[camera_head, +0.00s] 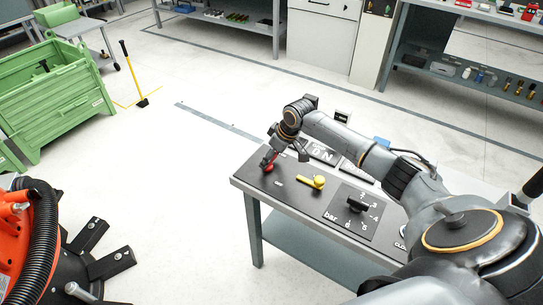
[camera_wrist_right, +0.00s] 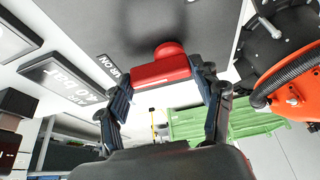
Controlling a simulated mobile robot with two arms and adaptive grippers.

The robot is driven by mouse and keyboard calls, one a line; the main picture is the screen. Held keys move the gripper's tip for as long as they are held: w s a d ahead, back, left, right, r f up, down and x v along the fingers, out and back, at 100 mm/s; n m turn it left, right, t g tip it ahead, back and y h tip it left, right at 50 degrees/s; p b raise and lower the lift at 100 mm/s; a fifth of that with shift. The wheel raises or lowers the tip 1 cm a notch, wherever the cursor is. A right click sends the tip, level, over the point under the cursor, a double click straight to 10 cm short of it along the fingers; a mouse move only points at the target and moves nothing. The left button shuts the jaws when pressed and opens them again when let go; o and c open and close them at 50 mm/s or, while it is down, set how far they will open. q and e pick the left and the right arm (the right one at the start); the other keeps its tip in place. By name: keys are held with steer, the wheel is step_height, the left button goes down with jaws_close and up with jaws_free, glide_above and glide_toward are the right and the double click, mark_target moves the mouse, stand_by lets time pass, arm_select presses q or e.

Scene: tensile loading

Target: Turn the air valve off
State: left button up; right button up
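A red valve handle (camera_head: 270,166) is at the far left end of the grey control table (camera_head: 245,183). My right gripper (camera_head: 270,157) reaches down over it. In the right wrist view the red handle (camera_wrist_right: 165,70) lies across the space between the two spread fingers (camera_wrist_right: 165,84). The fingertips are close to its ends; I cannot tell whether they touch it. The gripper partly hides the handle in the head view. A yellow handle (camera_head: 312,183) sits to its right on the same panel. My left gripper is not in view.
A black knob (camera_head: 357,205) on a bar dial is further right on the table. A green crate (camera_head: 50,95) stands at the left. An orange machine (camera_head: 15,240) with a black hose is at the lower left.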

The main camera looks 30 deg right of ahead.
steer(key=c, duration=0.3)
steer(key=shift+r+p, duration=0.15)
steer(key=shift+p, duration=0.4)
steer(key=m+h+p, duration=0.1)
steer(key=m+p, duration=0.1)
steer(key=p, duration=0.2)
steer(key=m+h+p, duration=0.1)
steer(key=m+p, duration=0.2)
steer(key=s+m+h+p, duration=0.1)
steer(key=m+p, duration=0.2)
steer(key=p, duration=0.1)
steer(key=shift+s+a+p, duration=0.1)
steer(key=shift+a+p, duration=0.25)
steer(key=shift+s+a+m+h+p, duration=0.1)
steer(key=shift+m+h+p, duration=0.4)
steer(key=shift+m, duration=0.5)
steer(key=m+p, duration=0.1)
steer(key=m, duration=0.1)
steer(key=shift+a+m+g+h, duration=0.15)
steer(key=shift+m+g+h, duration=0.15)
steer(key=shift+g, duration=0.1)
steer(key=shift+s+a+f+m+g+h, duration=0.1)
steer(key=shift+f+m+g+h, duration=0.15)
steer(key=shift+m, duration=0.65)
steer(key=shift+a+m+g+h, duration=0.15)
steer(key=shift+m+g+h, duration=0.3)
steer(key=shift+m, duration=1.25)
steer(key=shift+r, duration=0.1)
